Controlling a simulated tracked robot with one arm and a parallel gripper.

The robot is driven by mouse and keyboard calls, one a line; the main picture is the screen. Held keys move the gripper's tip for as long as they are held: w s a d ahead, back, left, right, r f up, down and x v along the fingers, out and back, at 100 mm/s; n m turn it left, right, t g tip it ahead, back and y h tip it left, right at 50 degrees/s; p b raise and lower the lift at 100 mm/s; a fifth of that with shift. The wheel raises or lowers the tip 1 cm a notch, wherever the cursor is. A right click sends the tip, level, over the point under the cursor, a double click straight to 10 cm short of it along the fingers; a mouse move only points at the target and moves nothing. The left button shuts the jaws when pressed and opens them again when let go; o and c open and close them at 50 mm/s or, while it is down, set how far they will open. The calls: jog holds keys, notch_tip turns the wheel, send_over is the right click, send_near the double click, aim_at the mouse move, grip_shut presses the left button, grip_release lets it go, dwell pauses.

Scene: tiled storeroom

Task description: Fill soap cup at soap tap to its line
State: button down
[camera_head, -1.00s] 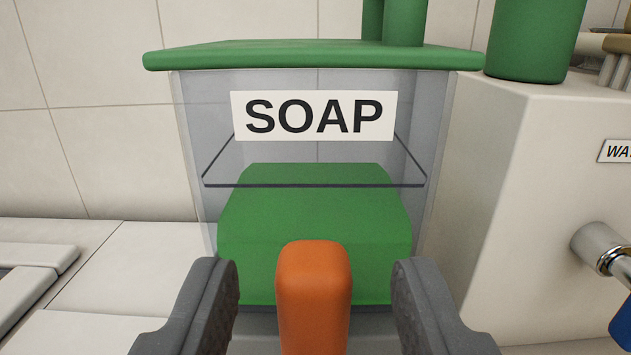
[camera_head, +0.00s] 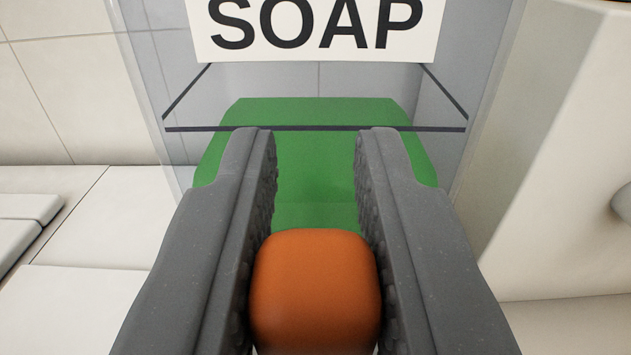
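A clear cup (camera_head: 140,70) with a white SOAP label (camera_head: 320,30) fills the upper middle of the view. A dark line (camera_head: 315,128) runs around its wall below the label. Inside it, a green block or mass (camera_head: 315,112) shows below that line. An orange handle-like piece (camera_head: 315,290) stands in front of it, close to the camera. My gripper (camera_head: 315,145) has its two grey fingers on either side of the orange piece, near or touching its sides. I cannot tell whether they grip it. No tap shows.
A pale block or wall (camera_head: 550,130) stands close on the right, with part of a grey rounded fitting (camera_head: 622,203) at the right edge. Pale tiled surface (camera_head: 90,220) lies open on the left, with a raised edge (camera_head: 25,215).

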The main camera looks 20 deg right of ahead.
jog(key=shift+s+f+t+b, duration=0.2)
jog(key=shift+s+t+b, duration=0.4)
jog(key=shift+b, duration=0.65)
jog(key=shift+s+a+r+t+h+b, duration=0.15)
jog(key=shift+s+t+h+b, duration=0.1)
jog(key=shift+t, duration=0.25)
jog(key=shift+s+a+r+t+h+b, duration=0.15)
jog(key=shift+t+h+b, duration=0.1)
jog(key=shift+t, duration=0.25)
jog(key=c, duration=1.3)
grip_release()
